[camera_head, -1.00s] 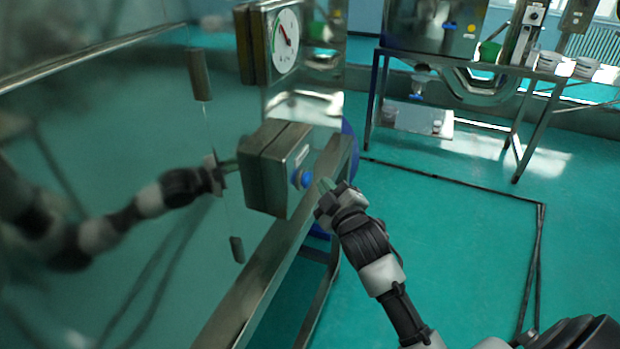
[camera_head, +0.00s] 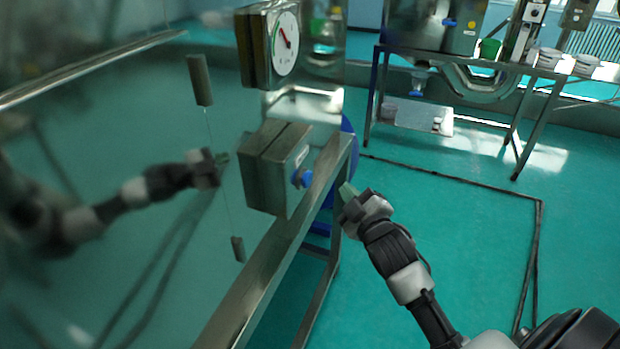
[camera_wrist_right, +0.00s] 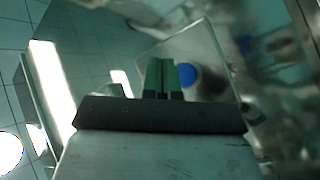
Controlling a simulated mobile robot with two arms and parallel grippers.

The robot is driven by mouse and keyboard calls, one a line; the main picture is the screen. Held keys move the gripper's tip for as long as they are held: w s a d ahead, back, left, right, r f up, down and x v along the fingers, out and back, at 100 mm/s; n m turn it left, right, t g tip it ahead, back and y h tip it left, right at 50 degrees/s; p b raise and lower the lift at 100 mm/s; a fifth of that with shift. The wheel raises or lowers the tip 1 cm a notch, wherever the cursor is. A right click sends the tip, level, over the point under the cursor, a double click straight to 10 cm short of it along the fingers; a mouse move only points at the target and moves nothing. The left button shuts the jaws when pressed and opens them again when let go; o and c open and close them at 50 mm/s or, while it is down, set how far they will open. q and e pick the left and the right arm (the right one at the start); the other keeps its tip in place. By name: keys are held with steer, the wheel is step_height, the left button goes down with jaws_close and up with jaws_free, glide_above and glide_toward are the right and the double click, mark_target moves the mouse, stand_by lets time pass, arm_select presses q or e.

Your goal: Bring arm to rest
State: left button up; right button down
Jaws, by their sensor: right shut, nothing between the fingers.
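My right arm comes in from the lower right in the head view. Its gripper (camera_head: 347,192) is shut and empty, just right of a steel control box (camera_head: 276,168) with a blue round button (camera_head: 302,178). A gap shows between the fingertips and the button. In the right wrist view the closed green fingers (camera_wrist_right: 160,76) point toward the box, and the blue button (camera_wrist_right: 187,76) shows just right of them. My left gripper is not in view.
A shiny steel panel (camera_head: 110,190) fills the left and mirrors my arm. A dial gauge (camera_head: 285,44) sits above the box. A steel rail (camera_head: 262,270) runs below it. A bench (camera_head: 455,62) with containers stands at the back right. Open green floor (camera_head: 450,240) lies right.

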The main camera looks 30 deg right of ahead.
stand_by(0.7)
step_height(320, 180, down, 24)
steer(key=s+a+m+g+b, duration=0.1)
steer(key=s+m+g+b, duration=0.1)
steer(key=g, duration=0.3)
steer(key=s+a+f+m+g+b, duration=0.15)
steer(key=s+f, duration=0.25)
steer(key=f, duration=0.5)
steer(key=s+a+f+m+g+b, duration=0.1)
steer(key=s+f+g, duration=0.25)
steer(key=f, duration=0.55)
arm_select(q)
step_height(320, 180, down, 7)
steer(key=b, duration=0.2)
steer(key=shift+b, duration=0.35)
arm_select(e)
steer(key=s+a+f+g, duration=0.2)
steer(key=s+f, duration=0.5)
steer(key=s, duration=0.4)
steer(key=s+a+f+m+g+y, duration=0.1)
steer(key=s+a+f+g, duration=0.1)
steer(key=s+f, duration=0.6)
steer(key=s+a+f+m+g, duration=0.1)
steer(key=s+f, duration=0.6)
steer(key=s, duration=0.7)
steer(key=a+g, duration=0.1)
steer(key=g, duration=0.1)
steer(key=shift+s+a+f+g+y, duration=0.15)
steer(key=shift+s+a+g+y, duration=0.15)
steer(key=shift+a+g, duration=0.1)
